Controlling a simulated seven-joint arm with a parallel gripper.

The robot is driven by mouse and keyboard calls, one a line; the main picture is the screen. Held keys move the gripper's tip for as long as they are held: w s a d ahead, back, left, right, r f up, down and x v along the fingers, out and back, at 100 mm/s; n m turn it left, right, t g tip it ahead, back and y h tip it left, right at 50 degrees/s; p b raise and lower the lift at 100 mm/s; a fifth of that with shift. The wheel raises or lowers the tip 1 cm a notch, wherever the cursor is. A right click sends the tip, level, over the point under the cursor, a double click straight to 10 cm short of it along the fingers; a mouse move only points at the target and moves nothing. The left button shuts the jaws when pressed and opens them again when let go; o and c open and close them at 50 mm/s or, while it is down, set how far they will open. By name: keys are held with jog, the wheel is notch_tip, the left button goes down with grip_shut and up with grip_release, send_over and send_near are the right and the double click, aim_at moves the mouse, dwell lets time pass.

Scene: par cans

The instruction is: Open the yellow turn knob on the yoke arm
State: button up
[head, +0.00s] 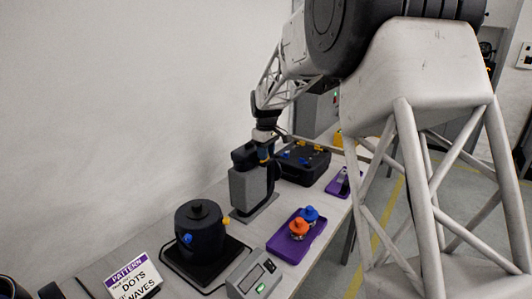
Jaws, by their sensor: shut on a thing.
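My gripper (264,150) points down at the top of a grey upright stand with a black body (251,188) on the table. The yoke arm is too small and covered to make out clearly. A black can (200,229) with a blue knob (187,239) stands apart from my gripper, nearer the camera on a dark base.
A black case (302,168) with yellow and blue pieces stands just behind my gripper. A purple tray (316,241) holds an orange and a blue knob. A grey meter (254,276) and a "PATTERN" sign (132,278) are in front. The wall is close on the left.

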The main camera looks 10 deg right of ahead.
jog(key=shift+r, duration=0.1)
dwell(0.4)
jog(key=o, duration=0.6)
jog(key=shift+o, duration=0.2)
jog(key=shift+r, duration=3.9)
